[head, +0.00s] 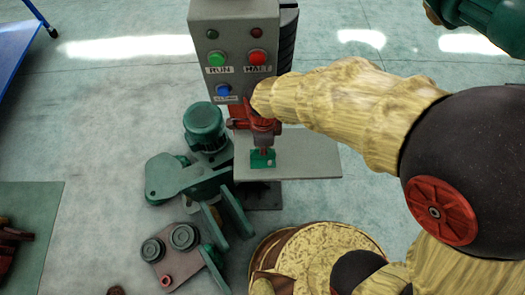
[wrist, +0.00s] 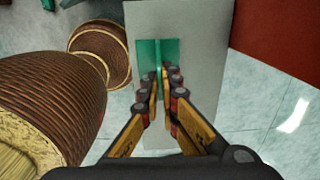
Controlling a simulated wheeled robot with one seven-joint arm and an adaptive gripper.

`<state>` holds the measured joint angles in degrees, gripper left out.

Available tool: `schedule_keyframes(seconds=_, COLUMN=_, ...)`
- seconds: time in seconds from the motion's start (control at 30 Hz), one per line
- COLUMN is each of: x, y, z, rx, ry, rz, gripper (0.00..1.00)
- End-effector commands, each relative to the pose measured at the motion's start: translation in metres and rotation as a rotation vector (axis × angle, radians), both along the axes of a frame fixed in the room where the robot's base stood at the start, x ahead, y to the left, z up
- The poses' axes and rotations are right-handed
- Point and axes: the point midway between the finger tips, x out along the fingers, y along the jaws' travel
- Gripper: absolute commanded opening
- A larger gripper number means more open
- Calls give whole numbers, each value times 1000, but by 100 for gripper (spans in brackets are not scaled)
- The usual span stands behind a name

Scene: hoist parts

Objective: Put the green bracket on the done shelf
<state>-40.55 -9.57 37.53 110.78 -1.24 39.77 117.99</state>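The green bracket (head: 262,158) is on a flat grey plate (head: 310,158) below the control box in the head view. In the wrist view the bracket (wrist: 172,50) shows a flat base and a thin upright flange. My gripper (head: 264,148) points down at the bracket from above. In the wrist view my gripper's fingers (wrist: 159,84) are close together, one on each side of the flange, and look shut on it. The bracket appears to rest on the plate. I cannot make out which surface is the done shelf.
A grey control box (head: 235,40) with RUN and HALT buttons stands behind the plate. A green motor assembly (head: 203,125) and a plate with round parts (head: 183,238) lie to the left. A round wood-coloured drum (head: 330,250) stands in front.

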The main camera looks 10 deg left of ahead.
Motion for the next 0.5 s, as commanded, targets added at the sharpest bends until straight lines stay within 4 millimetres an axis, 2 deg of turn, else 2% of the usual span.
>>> schedule_keyframes(seconds=0.17, x=9, y=5, z=-11, rx=1, ry=-1, rz=-1, gripper=0)
schedule_keyframes(seconds=0.33, x=7, y=4, z=-36, rx=-1, ry=1, rz=0, gripper=0)
schedule_keyframes(seconds=0.5, x=8, y=5, z=-39, rx=2, ry=-3, rz=0, gripper=0)
